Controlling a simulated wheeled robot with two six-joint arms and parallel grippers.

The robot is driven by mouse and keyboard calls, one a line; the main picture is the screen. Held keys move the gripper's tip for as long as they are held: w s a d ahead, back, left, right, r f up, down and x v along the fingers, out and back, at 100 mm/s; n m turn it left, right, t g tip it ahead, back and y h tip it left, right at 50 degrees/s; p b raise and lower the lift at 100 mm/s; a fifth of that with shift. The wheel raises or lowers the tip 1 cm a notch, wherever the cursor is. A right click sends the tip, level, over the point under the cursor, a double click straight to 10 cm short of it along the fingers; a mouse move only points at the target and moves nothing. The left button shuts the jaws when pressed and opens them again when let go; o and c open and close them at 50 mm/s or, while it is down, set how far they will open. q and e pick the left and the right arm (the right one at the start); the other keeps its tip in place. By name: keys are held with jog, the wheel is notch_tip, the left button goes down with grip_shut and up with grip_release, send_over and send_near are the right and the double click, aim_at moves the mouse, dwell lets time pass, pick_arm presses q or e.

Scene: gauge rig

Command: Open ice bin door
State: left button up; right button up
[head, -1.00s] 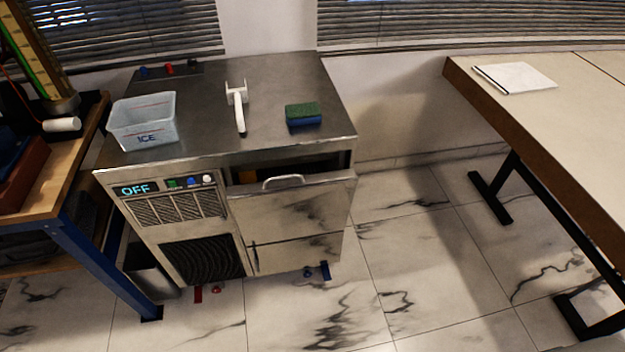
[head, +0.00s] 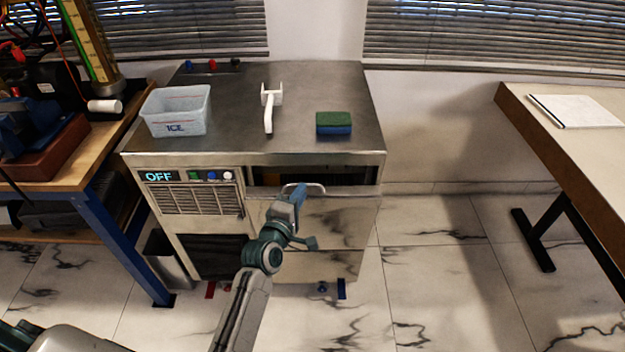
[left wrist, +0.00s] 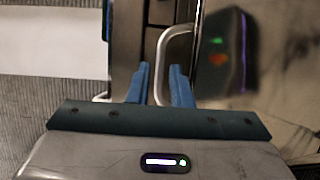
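The ice bin door (head: 335,222) is the steel front panel of the ice machine (head: 285,100), at its right. A dark gap shows above its top edge. Its curved metal handle (head: 306,186) is partly covered by my left gripper (head: 293,196), which reaches it from below. In the left wrist view the handle (left wrist: 163,45) runs down between the two blue fingers of my left gripper (left wrist: 160,84). The fingers stand apart, with space beside the bar; I cannot tell if either touches it. My right gripper is not in view.
A clear ICE tub (head: 176,110), a white scoop (head: 269,108) and a green-blue sponge (head: 333,123) stand on the machine top. A wooden bench (head: 60,170) is at the left, a table (head: 565,125) at the right.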

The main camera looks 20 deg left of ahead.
aim_at(309, 189)
pick_arm(q)
jog(key=w, duration=0.6)
jog(key=shift+w+d+f, duration=0.15)
jog(key=shift+d, duration=0.2)
grip_shut()
